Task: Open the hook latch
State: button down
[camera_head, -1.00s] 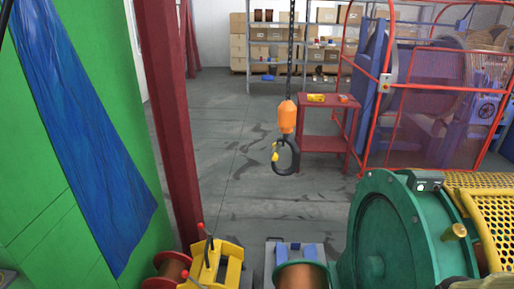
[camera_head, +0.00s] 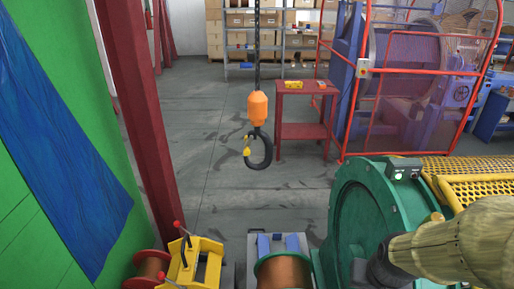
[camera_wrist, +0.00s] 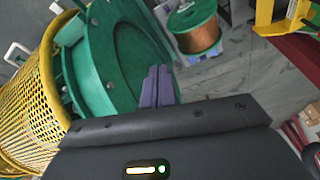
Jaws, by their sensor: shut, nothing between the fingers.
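A black hook (camera_head: 260,150) hangs from an orange hook block (camera_head: 257,107) on a dark chain in the middle of the head view. A small yellow latch (camera_head: 247,146) sits at the left side of the hook's mouth. Whether the latch is open or closed is too small to tell. My gripper (camera_wrist: 157,72) shows in the wrist view with its purple-grey fingers together and empty, above the floor beside the green drum. The fingers are out of sight in the head view, where only my arm shows at lower right. The hook does not show in the wrist view.
A green drum housing (camera_head: 365,215) and yellow mesh guard (camera_head: 462,170) stand at right. Copper spools (camera_head: 283,272) and a yellow stand (camera_head: 205,262) are at the bottom. A red column (camera_head: 140,120) is at left.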

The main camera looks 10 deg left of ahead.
jog(key=w+a+r+m+t+y+b, duration=0.3)
jog(key=w+a+m+t+b, duration=0.35)
jog(key=w+a, duration=0.85)
jog(key=m+t+y+b, duration=0.2)
jog(key=m+t+y, duration=0.45)
jog(key=m, duration=0.35)
send_near(246, 147)
jog(key=shift+t+h, duration=0.25)
jog(key=shift+t, duration=0.05)
jog(key=w, duration=0.1)
jog(key=w+d+f, duration=0.1)
jog(key=w+f, duration=0.1)
jog(key=shift+w+d+f, duration=0.15)
jog(key=shift+w+d, duration=0.15)
jog(key=shift+w, duration=0.1)
jog(key=shift+w, duration=0.15)
jog(key=p+x, duration=0.4)
jog(key=x, duration=0.5)
jog(key=shift+w+a, duration=0.2)
jog(key=shift+w, duration=0.15)
